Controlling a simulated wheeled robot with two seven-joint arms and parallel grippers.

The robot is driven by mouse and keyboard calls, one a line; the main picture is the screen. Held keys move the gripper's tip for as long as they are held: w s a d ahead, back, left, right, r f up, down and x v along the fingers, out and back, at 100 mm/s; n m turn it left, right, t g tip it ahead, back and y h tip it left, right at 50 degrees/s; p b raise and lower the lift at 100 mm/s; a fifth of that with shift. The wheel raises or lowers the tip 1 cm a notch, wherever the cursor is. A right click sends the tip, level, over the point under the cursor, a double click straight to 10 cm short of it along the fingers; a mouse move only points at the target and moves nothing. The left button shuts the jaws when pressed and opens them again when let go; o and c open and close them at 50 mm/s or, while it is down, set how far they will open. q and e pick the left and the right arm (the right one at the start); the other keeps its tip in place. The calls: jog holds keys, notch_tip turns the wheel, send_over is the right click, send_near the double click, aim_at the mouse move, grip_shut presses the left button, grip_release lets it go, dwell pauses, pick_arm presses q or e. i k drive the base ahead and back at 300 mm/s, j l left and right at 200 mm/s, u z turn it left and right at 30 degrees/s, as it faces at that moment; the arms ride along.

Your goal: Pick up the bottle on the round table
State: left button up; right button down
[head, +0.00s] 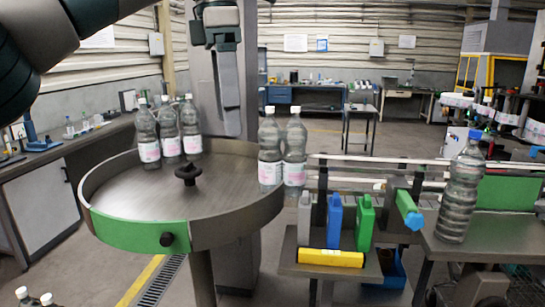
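The round table (240,231) has a grey top, a raised rim and a green front panel (140,232). Three clear capped bottles with pink-and-white labels stand together at its back left; the front one is this bottle (148,135). Two similar bottles, one of them this bottle (295,150), stand upright at its right edge. My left arm enters from the top left. My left gripper (228,95) appears to hang downward above the table's back, between the two bottle groups and apart from them. Its finger gap is not clear. My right gripper is not in view.
A dark knob (187,172) rises from the table's middle. A tall bottle with a blue cap (461,190) stands on a right-hand surface. Grey, blue and green containers and a yellow block (331,258) sit on a low shelf. Conveyor rails run behind them.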

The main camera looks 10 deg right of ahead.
aim_at(270, 133)
jog(key=i+l, duration=0.2)
jog(key=i, duration=0.2)
jog(key=i+l, duration=0.2)
jog(key=i, duration=0.2)
jog(key=i+l, duration=0.2)
jog(key=i, duration=0.2)
jog(key=i+l, duration=0.2)
jog(key=i, duration=0.2)
